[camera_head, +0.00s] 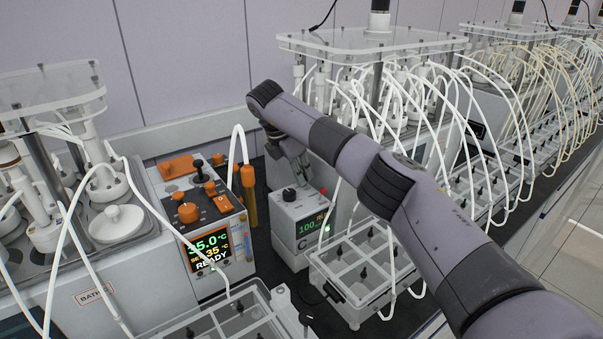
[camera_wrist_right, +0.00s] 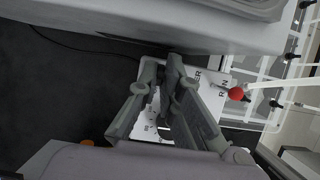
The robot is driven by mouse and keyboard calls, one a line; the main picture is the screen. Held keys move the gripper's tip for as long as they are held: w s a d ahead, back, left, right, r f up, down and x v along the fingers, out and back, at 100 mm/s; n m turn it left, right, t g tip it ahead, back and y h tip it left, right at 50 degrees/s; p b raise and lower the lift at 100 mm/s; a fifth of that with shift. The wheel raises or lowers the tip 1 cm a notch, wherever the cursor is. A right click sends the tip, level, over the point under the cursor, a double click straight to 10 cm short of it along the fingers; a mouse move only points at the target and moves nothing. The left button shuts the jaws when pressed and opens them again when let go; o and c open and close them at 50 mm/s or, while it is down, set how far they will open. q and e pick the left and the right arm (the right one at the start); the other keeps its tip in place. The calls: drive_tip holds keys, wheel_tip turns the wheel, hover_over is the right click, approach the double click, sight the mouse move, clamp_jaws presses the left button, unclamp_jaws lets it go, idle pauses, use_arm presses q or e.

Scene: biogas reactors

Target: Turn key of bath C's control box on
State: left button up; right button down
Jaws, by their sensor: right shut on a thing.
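Bath C's control box (camera_head: 308,236) is a small white box with a "C" and a lit display on its front. A black knob (camera_head: 289,194) and a red button (camera_head: 323,191) are on its top. In the wrist view its white top (camera_wrist_right: 213,98) shows lettering and the red button (camera_wrist_right: 236,93). My right gripper (camera_head: 300,170) reaches down over the back of the box's top. Its fingers (camera_wrist_right: 165,68) are shut at the box top, seemingly on the key, which they hide. My left gripper is not in view.
A larger bath with a control panel (camera_head: 210,248) reading 35.0 and READY stands left of the box. A clear rack (camera_head: 350,280) stands close on the right. White tubes hang around my right arm. Dark floor or bench shows beside the box.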

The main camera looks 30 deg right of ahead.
drive_tip(key=c, duration=1.8)
unclamp_jaws()
drive_tip(key=shift+o, duration=0.2)
drive_tip(key=v, duration=1.2)
